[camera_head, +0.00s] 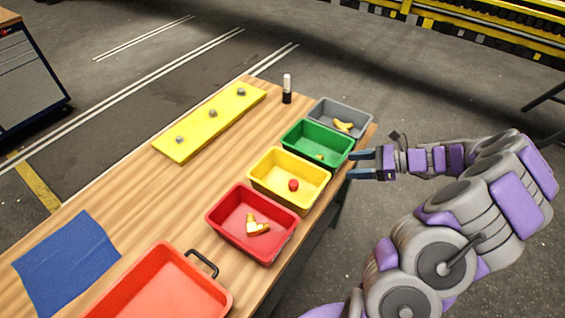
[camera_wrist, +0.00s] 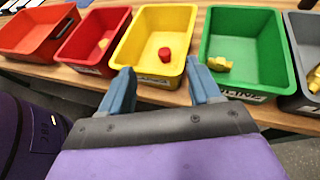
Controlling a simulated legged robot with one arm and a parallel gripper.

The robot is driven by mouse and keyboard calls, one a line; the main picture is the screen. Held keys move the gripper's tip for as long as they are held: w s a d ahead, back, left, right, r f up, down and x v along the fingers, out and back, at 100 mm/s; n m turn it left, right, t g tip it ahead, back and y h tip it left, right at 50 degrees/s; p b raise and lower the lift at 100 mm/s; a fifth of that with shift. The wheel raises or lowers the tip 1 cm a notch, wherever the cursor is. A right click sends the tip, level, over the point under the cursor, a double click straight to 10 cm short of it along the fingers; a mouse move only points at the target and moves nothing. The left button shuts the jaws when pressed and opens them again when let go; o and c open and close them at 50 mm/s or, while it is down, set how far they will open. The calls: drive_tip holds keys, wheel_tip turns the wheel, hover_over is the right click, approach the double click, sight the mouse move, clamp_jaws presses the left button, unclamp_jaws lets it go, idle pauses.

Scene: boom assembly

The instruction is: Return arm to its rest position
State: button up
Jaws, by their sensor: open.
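My gripper (camera_head: 360,164) is at the end of my grey and purple arm, just off the table's right edge, near the green bin (camera_head: 333,154). Its two blue fingers are apart with nothing between them. In the wrist view my gripper (camera_wrist: 165,88) points toward the yellow bin (camera_wrist: 126,56) and the green bin (camera_wrist: 288,62). It appears apart from both bins. My arm is bent, with its forearm reaching left toward the table.
The wooden table (camera_head: 150,206) also holds a red bin (camera_head: 222,222), a grey bin (camera_head: 362,117), an orange tray (camera_head: 222,298), a blue mat (camera_head: 66,262), a yellow board (camera_head: 196,133) with grey knobs and a black-and-white bottle (camera_head: 287,90). Bins hold small parts. Floor right of the table is open.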

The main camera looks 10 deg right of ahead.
drive_tip(key=s+a+r+n+g+h, duration=0.2)
drive_tip(key=s+a+r+n+g, duration=0.3)
drive_tip(key=a, duration=0.5)
drive_tip(key=s+a+r+n+g+h, duration=0.2)
drive_tip(key=s+a+r+n, duration=0.35)
drive_tip(key=a+n, duration=0.4)
drive_tip(key=s+n+h, duration=0.8)
drive_tip(key=s, duration=1.4)
drive_tip(key=shift+d+f+n+g, duration=0.25)
drive_tip(key=shift+d+n+g, duration=0.05)
drive_tip(key=shift+d+n, duration=0.1)
